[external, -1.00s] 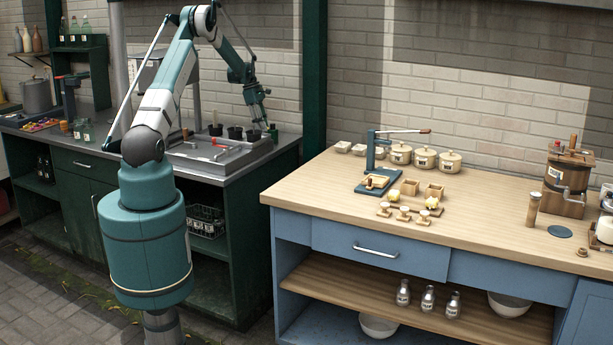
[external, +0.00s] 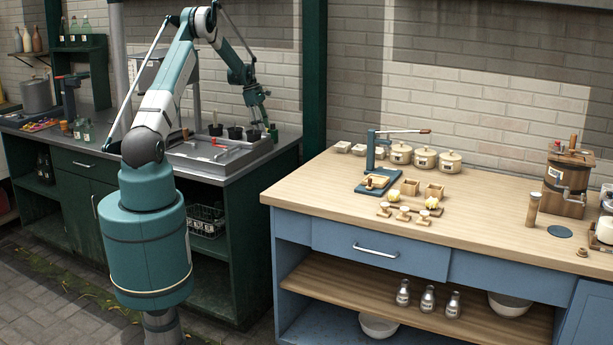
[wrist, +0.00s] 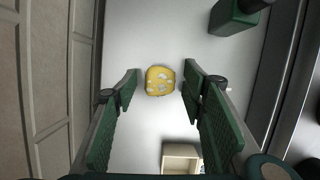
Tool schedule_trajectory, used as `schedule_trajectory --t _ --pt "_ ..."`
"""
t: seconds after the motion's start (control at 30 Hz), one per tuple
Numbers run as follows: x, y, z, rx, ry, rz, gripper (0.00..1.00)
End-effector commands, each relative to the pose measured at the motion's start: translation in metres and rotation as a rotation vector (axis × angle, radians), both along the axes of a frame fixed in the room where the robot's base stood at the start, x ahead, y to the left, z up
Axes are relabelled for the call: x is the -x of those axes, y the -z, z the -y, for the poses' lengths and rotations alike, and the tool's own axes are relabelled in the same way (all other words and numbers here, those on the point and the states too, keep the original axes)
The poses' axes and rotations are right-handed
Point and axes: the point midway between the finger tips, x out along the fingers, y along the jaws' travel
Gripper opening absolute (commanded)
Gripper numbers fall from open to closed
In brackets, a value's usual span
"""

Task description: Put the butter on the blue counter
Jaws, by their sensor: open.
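In the wrist view the butter (wrist: 160,80) is a rounded yellow lump with pale patches on a smooth grey surface. My gripper (wrist: 161,72) is open, with its green fingers on either side of the butter and gaps on both sides. In the external view my gripper (external: 264,126) is low over the right end of the grey counter (external: 240,168); I cannot make out the butter there. The blue counter (external: 490,215) stands to the right, with a pale wooden top and blue front.
A green bottle (wrist: 235,15) and a small pale box (wrist: 181,158) are near the butter in the wrist view. On the blue counter stand a press (external: 372,165), two yellow lumps (external: 393,196), lidded pots and a churn (external: 566,180). Its middle right top is clear.

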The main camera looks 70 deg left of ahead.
Motion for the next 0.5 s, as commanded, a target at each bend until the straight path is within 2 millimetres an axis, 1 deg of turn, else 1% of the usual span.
schedule_trajectory --t 0.3,0.5 --pt "0.000 -0.001 0.000 0.000 0.000 0.000 0.42" --pt "0.007 -0.026 -0.005 0.000 -0.001 0.000 0.42"
